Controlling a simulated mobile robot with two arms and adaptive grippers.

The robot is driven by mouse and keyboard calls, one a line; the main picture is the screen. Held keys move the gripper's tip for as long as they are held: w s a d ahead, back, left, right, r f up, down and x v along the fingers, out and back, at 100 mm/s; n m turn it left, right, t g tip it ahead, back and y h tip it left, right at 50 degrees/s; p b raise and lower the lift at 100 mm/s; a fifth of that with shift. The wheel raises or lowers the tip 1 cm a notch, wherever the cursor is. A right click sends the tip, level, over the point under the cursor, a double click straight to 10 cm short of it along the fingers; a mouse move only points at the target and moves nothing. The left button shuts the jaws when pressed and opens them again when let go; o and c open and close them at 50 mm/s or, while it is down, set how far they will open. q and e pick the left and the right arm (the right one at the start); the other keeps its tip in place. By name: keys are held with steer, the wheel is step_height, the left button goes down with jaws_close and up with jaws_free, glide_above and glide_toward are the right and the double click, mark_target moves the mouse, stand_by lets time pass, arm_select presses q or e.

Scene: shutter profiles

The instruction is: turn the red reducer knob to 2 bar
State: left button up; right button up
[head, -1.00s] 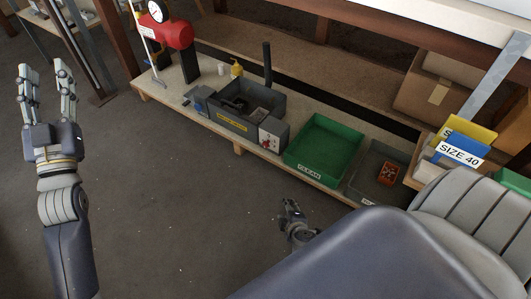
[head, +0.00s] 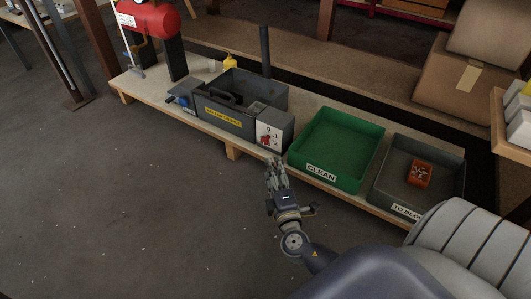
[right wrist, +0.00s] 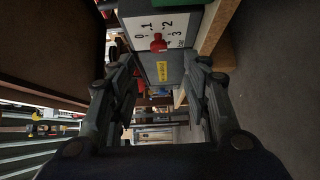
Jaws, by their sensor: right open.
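The red reducer knob (head: 266,141) is small and sits on a white dial plate (head: 269,132) with black numbers, on the right end of a grey washer box (head: 232,106). In the right wrist view the knob (right wrist: 158,42) and the dial numbers show ahead between my fingers; I cannot tell exactly which mark it points to. My right gripper (head: 274,165) is in front of and just below the dial in the head view. It is open and empty, apart from the knob, with its fingers either side in the right wrist view (right wrist: 160,75). My left gripper is not in view.
A green CLEAN tray (head: 319,182) stands right of the washer box, then a grey tray (head: 385,194) holding an orange part (head: 420,173). A red tank (head: 150,15) and a yellow bottle (head: 230,62) stand left and behind. The floor in front is clear.

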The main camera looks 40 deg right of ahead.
mark_target(265, 143)
steer(key=b+x, duration=0.3)
steer(key=x, duration=0.7)
steer(key=shift+w+d, duration=0.1)
steer(key=shift+w, duration=0.3)
steer(key=shift+r, duration=0.1)
jaws_close()
